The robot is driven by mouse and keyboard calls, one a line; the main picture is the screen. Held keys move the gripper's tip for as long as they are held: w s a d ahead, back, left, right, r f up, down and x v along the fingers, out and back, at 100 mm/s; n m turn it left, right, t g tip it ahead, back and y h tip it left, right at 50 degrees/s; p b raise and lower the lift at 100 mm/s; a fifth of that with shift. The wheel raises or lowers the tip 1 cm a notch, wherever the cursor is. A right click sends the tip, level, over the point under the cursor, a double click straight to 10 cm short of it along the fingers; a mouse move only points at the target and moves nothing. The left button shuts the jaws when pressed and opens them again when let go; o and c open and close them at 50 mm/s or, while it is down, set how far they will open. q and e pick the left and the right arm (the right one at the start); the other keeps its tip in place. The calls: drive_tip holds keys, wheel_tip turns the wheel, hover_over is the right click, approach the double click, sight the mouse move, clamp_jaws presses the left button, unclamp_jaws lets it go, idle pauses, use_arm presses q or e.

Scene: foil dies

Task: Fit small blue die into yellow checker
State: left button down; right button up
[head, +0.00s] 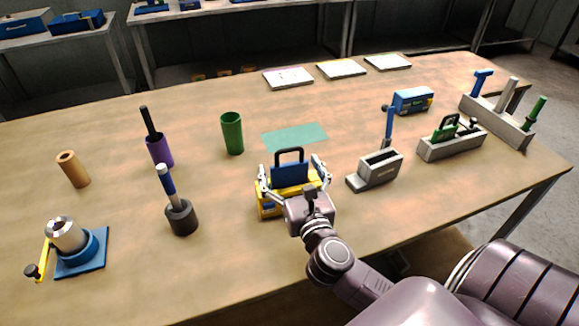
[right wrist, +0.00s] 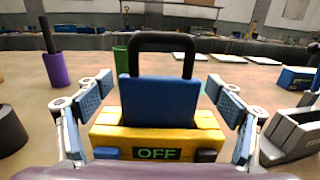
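The small blue die (head: 290,172) is an upright blue plate with a black loop handle. It stands at the top of the yellow checker (head: 265,209), its lower edge at the checker's top slot; how deep it sits I cannot tell. In the right wrist view the die (right wrist: 160,101) is centred and looks upright, and the yellow checker (right wrist: 108,135) shows a green "OFF" on its front display. My right gripper (head: 291,184) is open, with one finger on each side of the die and clear gaps to it. My left gripper is out of view.
A grey slotted block (head: 378,170) with a blue-handled tool stands right of the checker. A green cup (head: 232,134), a purple cup (head: 159,151) and a dark round holder (head: 181,217) stand to the left. A teal mat (head: 295,137) lies bare behind.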

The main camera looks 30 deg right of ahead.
drive_tip(key=shift+r, duration=0.25)
drive_tip(key=b+v, duration=0.3)
drive_tip(key=v, duration=0.9)
drive_tip(key=shift+f, duration=0.1)
